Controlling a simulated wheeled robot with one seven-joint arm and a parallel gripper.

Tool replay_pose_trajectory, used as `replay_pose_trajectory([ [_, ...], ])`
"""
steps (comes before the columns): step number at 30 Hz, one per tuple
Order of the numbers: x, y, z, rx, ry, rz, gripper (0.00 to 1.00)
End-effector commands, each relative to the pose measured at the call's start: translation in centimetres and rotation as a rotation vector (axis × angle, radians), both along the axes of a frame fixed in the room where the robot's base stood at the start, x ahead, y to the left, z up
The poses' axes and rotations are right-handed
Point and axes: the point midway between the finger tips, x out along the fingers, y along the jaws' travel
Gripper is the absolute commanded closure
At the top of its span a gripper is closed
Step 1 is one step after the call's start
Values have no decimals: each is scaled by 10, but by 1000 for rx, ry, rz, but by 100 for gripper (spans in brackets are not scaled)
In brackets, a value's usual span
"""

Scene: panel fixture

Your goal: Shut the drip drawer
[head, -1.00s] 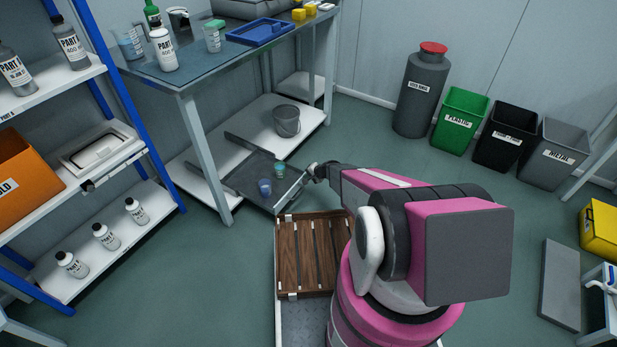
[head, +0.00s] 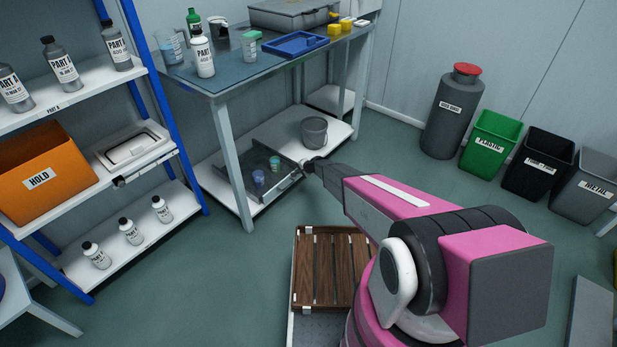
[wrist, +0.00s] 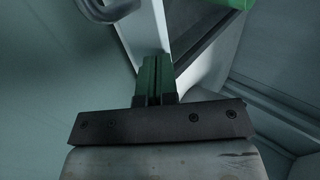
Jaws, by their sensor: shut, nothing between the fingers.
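The drip drawer (head: 270,188) is a shallow dark grey tray on the low shelf under the bench. Its front end still sticks out a little past the shelf edge. In the wrist view, the green fingers (wrist: 155,78) are shut together and empty, against a pale edge beside a dark panel.
The bench leg (head: 234,165) stands left of the drawer. A grey bucket (head: 314,132) sits on the low shelf (head: 345,133) behind it. A wooden slatted crate (head: 332,268) is in front of my base.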

Motion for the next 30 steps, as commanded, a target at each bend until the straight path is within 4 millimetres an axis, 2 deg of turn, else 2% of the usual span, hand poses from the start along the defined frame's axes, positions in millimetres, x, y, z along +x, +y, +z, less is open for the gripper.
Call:
replay_pose_trajectory([
  [3,13,15,-1,-1,-1,1,100],
  [10,22,28,0,0,-1,-1,100],
  [30,24,29,0,1,0,-1,100],
])
